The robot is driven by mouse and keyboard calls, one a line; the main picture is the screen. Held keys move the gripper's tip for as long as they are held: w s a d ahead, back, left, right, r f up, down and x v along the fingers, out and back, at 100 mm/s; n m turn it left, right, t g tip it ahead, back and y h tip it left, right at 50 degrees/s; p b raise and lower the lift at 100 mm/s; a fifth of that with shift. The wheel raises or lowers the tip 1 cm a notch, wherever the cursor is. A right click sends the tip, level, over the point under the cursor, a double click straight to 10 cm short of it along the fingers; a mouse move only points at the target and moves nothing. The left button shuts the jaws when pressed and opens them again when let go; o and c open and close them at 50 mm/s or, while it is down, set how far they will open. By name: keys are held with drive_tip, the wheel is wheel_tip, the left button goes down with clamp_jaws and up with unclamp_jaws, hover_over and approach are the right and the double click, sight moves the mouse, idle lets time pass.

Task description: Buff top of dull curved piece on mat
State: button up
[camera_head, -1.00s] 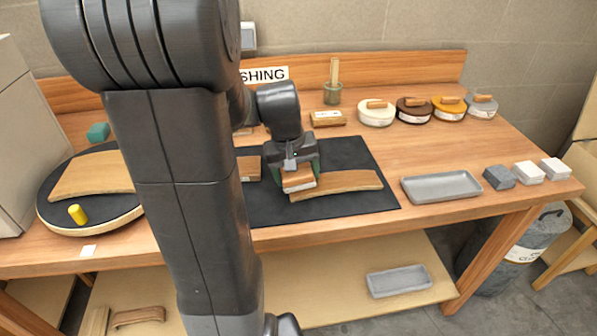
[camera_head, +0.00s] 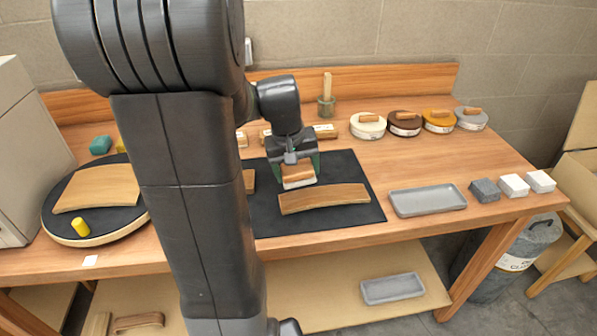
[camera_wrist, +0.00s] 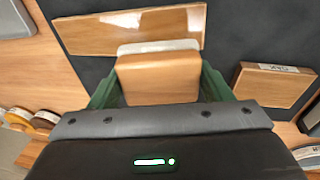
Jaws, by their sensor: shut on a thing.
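A curved wooden piece (camera_head: 323,198) lies on the dark mat (camera_head: 350,165) near its front edge. It also shows in the wrist view (camera_wrist: 90,35), with a pale sheen along part of its top. My gripper (camera_head: 296,172) is shut on a wooden-handled block with a white pad (camera_head: 299,183). In the wrist view the block (camera_wrist: 158,75) sits between the green fingers. The pad is just behind the piece's left half and overlaps its edge in the wrist view. I cannot tell whether the pad touches it.
A wooden block (camera_wrist: 275,85) lies on the mat to the left, partly behind my arm in the head view. A grey tray (camera_head: 427,200) is right of the mat. Several round lidded tins (camera_head: 404,124) stand at the back. A round board (camera_head: 75,238) holds another curved piece.

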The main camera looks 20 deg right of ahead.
drive_tip(key=shift+d+p+v, duration=0.15)
drive_tip(key=shift+p+v, duration=0.3)
drive_tip(key=shift+v, duration=0.3)
drive_tip(key=shift+d+p+v, duration=0.15)
drive_tip(key=shift+p+v, duration=0.3)
drive_tip(key=shift+v, duration=0.25)
drive_tip(key=shift+w, duration=0.15)
